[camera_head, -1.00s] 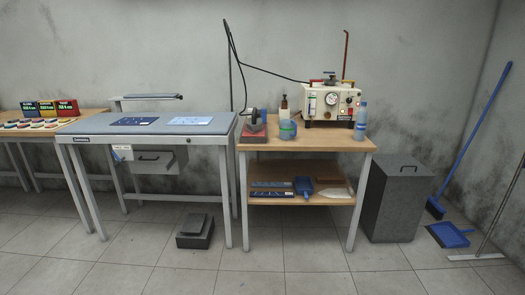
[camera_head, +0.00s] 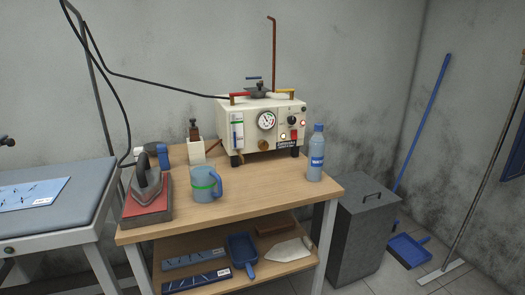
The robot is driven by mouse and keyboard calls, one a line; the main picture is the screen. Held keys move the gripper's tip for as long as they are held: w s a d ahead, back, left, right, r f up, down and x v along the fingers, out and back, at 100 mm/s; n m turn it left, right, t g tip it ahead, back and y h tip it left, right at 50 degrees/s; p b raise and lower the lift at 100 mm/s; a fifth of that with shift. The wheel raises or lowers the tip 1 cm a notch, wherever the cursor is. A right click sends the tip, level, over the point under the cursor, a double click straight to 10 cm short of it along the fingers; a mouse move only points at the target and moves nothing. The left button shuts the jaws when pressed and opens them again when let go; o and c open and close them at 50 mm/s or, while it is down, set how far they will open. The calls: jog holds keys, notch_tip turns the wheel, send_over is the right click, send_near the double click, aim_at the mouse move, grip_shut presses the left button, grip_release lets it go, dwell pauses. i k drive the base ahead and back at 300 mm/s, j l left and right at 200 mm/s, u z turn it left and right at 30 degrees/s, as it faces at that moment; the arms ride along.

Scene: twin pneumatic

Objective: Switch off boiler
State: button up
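The boiler (camera_head: 250,132) is a cream box at the back of a wooden table. Its front has a round gauge (camera_head: 266,121), a level strip at the left, a brass knob below the gauge, and a dark switch or knob (camera_head: 292,121) at the right among small lights. Some of the small lights look lit red. Red and yellow handles and a dark cap sit on top. A black hose runs from its left side. My gripper is not in view.
On the wooden table (camera_head: 255,205) stand an iron (camera_head: 147,183) on a red pad, a blue mug (camera_head: 206,184), a brown bottle in a white holder (camera_head: 196,145) and a water bottle (camera_head: 316,155). A grey bin (camera_head: 357,235) stands right. Some floor shows beyond it.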

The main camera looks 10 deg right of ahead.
aim_at(294, 133)
jog(key=i+j+z, duration=0.3)
jog(key=i, duration=0.2)
jog(key=i+l, duration=0.45)
jog(key=l, duration=0.15)
jog(key=i+l, duration=0.95)
jog(key=l, duration=0.25)
jog(key=i+l, duration=0.5)
jog(key=l+u, duration=0.05)
jog(key=l, duration=0.05)
